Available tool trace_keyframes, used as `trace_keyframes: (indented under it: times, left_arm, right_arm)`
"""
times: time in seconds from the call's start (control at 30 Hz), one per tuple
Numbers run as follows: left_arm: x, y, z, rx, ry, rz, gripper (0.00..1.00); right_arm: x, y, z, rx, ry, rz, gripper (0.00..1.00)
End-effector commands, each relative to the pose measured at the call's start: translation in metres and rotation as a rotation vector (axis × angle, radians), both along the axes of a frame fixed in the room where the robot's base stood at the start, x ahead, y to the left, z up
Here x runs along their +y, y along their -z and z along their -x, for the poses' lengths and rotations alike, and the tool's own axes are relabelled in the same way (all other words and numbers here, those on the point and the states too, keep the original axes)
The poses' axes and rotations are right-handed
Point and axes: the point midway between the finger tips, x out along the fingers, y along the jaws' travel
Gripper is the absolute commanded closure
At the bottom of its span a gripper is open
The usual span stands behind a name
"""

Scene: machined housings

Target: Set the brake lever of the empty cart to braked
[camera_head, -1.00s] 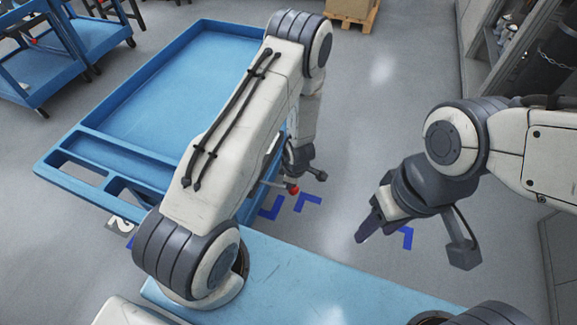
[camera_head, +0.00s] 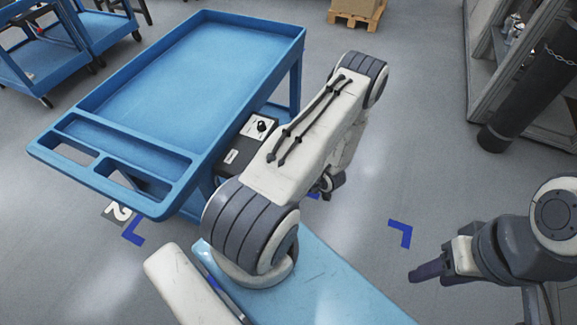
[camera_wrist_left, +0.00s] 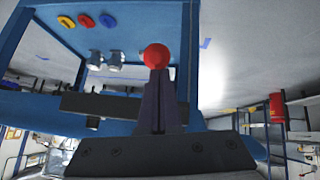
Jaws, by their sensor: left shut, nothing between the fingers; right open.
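The empty blue cart (camera_head: 200,75) stands at the left of the head view, its tray bare. A red ball knob (camera_wrist_left: 156,55), seemingly the brake lever's end, shows in the left wrist view just beyond my left fingertips. The rest of the lever is hidden, and I cannot tell its setting. My left gripper (camera_wrist_left: 160,100) is shut and empty, its tips overlapping the knob's lower part in the picture; contact is unclear. In the head view my left arm hides the knob and most of that gripper. My right gripper (camera_head: 426,272) is open and empty at the lower right, away from the cart.
A black box with a dial (camera_head: 245,140) sits at the cart's right side. Blue corner marks (camera_head: 401,233) lie on the floor. Other blue carts (camera_head: 50,60) stand far left, a pallet (camera_head: 357,12) at the back, a dark cylinder (camera_head: 525,95) at right. Floor between is clear.

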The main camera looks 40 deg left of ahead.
Motion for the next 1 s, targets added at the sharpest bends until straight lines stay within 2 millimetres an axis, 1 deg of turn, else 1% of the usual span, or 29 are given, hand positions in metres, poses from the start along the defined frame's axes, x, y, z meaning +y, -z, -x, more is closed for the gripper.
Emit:
trace_keyframes:
  times: [0.03, 0.2, 0.77, 0.87, 0.97, 1.0]
  left_arm:
    - [0.001, 0.005, 0.001, 0.0, -0.002, -0.001, 1.0]
    - [0.002, 0.01, 0.001, 0.0, -0.001, 0.0, 1.0]
    - [0.001, 0.014, 0.002, 0.001, -0.004, 0.008, 1.0]
    - [0.001, 0.012, 0.002, 0.001, -0.004, 0.008, 1.0]
    - [0.0, 0.001, 0.003, 0.0, -0.003, 0.006, 1.0]
    - [0.0, -0.005, 0.003, 0.0, -0.002, 0.005, 1.0]
  right_arm:
    - [0.0, 0.005, 0.0, 0.0, 0.0, 0.0, 0.5]
    - [0.0, 0.009, 0.0, 0.0, 0.0, 0.0, 0.5]
    - [0.0, 0.011, 0.0, 0.0, 0.0, 0.0, 0.5]
    - [0.0, 0.009, 0.0, 0.0, 0.0, 0.0, 0.5]
    - [0.0, 0.0, 0.0, 0.0, 0.0, 0.0, 0.5]
    - [0.0, -0.005, 0.0, 0.0, 0.0, 0.0, 0.5]
